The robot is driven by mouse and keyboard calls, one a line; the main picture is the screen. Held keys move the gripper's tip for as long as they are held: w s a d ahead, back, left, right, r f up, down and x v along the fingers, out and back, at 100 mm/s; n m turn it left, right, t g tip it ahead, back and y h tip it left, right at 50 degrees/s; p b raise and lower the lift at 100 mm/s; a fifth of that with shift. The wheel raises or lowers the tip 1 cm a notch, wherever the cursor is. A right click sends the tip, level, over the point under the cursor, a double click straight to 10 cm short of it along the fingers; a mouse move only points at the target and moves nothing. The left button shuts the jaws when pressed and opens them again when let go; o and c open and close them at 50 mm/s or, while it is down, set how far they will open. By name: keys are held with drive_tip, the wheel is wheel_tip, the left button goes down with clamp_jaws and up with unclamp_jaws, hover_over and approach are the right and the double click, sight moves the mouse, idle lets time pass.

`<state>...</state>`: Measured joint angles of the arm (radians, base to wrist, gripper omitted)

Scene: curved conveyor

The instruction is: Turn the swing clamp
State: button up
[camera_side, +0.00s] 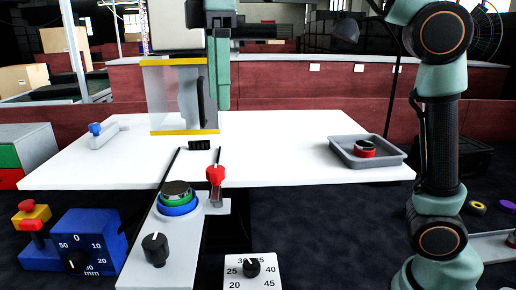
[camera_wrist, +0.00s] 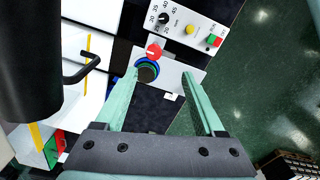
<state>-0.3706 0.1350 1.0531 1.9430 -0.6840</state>
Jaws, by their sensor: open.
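My gripper (camera_wrist: 158,78) is open and empty in the wrist view, with its two green fingers wide apart. In the side view one green finger (camera_side: 222,80) hangs high above the table, clear of everything below. A grey bar with a blue knob (camera_side: 95,129) lies at the table's left and looks like a swing clamp. A red-handled piece (camera_side: 215,174) stands upright on a small bracket at the table's front edge. Its red top shows beyond the fingertips in the wrist view (camera_wrist: 153,52). I cannot tell for certain which is the clamp.
A round stacked button (camera_side: 177,197) with green and blue rings sits beside the red handle. A clear panel with yellow edges (camera_side: 182,131) stands over the table. A grey tray (camera_side: 340,151) holds a red-and-black ring (camera_side: 365,149). The table's middle right (camera_side: 280,150) is clear.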

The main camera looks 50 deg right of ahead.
sight(216, 168)
drive_tip(key=f, duration=0.4)
drive_tip(key=w+f, duration=0.1)
drive_tip(key=f, duration=0.8)
drive_tip(key=shift+w+a+f, duration=0.1)
drive_tip(key=shift+w, duration=0.25)
clamp_jaws()
